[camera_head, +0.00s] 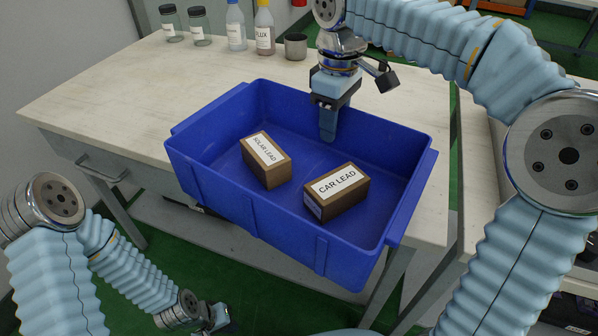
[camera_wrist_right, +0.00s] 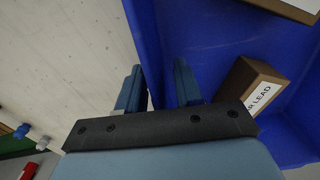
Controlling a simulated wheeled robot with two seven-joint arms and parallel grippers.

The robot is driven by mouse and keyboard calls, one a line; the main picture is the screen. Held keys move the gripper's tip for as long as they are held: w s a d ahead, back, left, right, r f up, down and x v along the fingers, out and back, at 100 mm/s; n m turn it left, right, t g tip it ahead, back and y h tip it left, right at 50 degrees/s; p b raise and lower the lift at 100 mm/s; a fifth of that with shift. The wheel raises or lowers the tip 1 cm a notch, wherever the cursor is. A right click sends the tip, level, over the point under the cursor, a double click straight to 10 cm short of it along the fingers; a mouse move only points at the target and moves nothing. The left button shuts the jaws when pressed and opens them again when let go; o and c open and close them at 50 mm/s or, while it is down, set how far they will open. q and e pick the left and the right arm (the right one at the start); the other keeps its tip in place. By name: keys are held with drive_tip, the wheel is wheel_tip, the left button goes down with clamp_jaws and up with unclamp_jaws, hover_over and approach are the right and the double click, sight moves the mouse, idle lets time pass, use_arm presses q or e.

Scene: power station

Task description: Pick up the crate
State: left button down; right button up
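The blue crate (camera_head: 275,222) is at the table, its near part reaching out past the table's front edge. It holds two brown boxes, one labelled "SOLAR LEAD" (camera_head: 266,160) and one labelled "CAR LEAD" (camera_head: 337,192). My right gripper (camera_head: 329,122) points down at the crate's far wall. In the right wrist view its fingers (camera_wrist_right: 158,88) are apart, one on each side of the blue wall (camera_wrist_right: 143,40), with a gap visible between them. My left gripper (camera_head: 218,318) is low at the bottom edge, apart from the crate; its fingers are not clear.
On the wooden table (camera_head: 110,85), two jars (camera_head: 185,25), two bottles (camera_head: 250,28) and a metal cup (camera_head: 296,46) stand along the back, behind the crate. The table's left part is clear. A drawer handle (camera_head: 103,168) sticks out at the front left.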

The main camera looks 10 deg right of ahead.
drive_tip(key=shift+f, duration=0.3)
clamp_jaws()
idle(1.2)
